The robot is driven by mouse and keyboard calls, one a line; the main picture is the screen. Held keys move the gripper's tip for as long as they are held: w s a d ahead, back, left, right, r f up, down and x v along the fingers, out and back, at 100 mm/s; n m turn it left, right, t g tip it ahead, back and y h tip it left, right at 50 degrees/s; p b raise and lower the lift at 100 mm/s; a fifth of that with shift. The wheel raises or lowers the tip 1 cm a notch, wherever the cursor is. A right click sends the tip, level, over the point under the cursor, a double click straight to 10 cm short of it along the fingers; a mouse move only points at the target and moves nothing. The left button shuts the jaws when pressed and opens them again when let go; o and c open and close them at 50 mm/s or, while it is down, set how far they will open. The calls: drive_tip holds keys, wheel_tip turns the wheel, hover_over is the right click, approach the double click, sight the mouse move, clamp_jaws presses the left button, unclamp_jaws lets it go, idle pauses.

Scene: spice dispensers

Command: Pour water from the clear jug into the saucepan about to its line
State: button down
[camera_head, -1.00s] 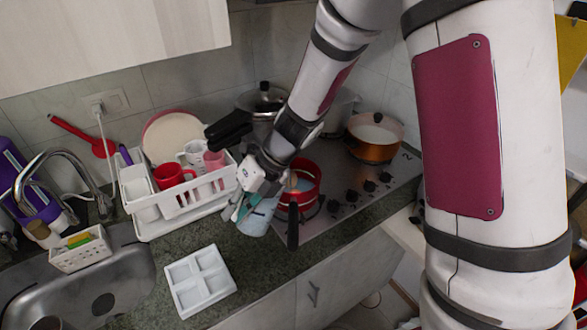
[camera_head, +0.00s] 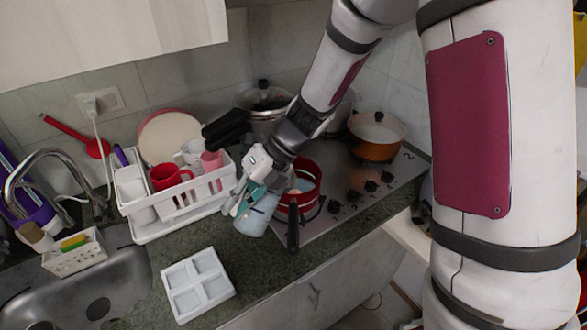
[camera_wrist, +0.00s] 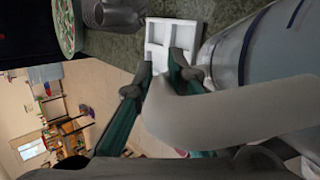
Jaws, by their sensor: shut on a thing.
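The clear, pale-blue jug (camera_head: 257,217) is just left of the red saucepan (camera_head: 311,170), above the counter's front part, and looks tilted. My gripper (camera_head: 247,196) is shut on its handle. In the wrist view, the teal fingers (camera_wrist: 155,88) are around the pale, thick handle (camera_wrist: 225,108), with the clear jug body (camera_wrist: 268,45) at the right. The saucepan sits on the hob with its dark handle toward the front. Pale blue shows inside it, but my arm hides part of it. I cannot make out its line or any stream of water.
A white dish rack (camera_head: 190,198) with cups and a plate stands left of my gripper. A white divided tray (camera_head: 197,283) lies on the front counter. A copper pot (camera_head: 376,135) and a lidded steel pot (camera_head: 263,97) stand at the back. The sink (camera_head: 105,290) is at the left.

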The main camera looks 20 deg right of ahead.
drive_tip(key=shift+w+d+r+m+g+y+b, duration=0.15)
drive_tip(key=shift+w+d+r+g+y+b, duration=0.15)
drive_tip(key=shift+r+y+b, duration=0.45)
drive_tip(key=shift+w+d+r+m+g+y+b, duration=0.15)
drive_tip(key=shift+d+r+g+y+b, duration=0.15)
drive_tip(key=shift+r, duration=0.85)
drive_tip(key=shift+w+d+r+m+g+y+b, duration=0.1)
drive_tip(key=shift+w+d+r+g+y+b, duration=0.1)
drive_tip(key=shift+r+g+y+b, duration=0.55)
idle(3.5)
drive_tip(key=shift+s+r+t+h+p, duration=0.1)
drive_tip(key=shift+r+t+h+p, duration=0.05)
drive_tip(key=shift+t+h+p, duration=0.25)
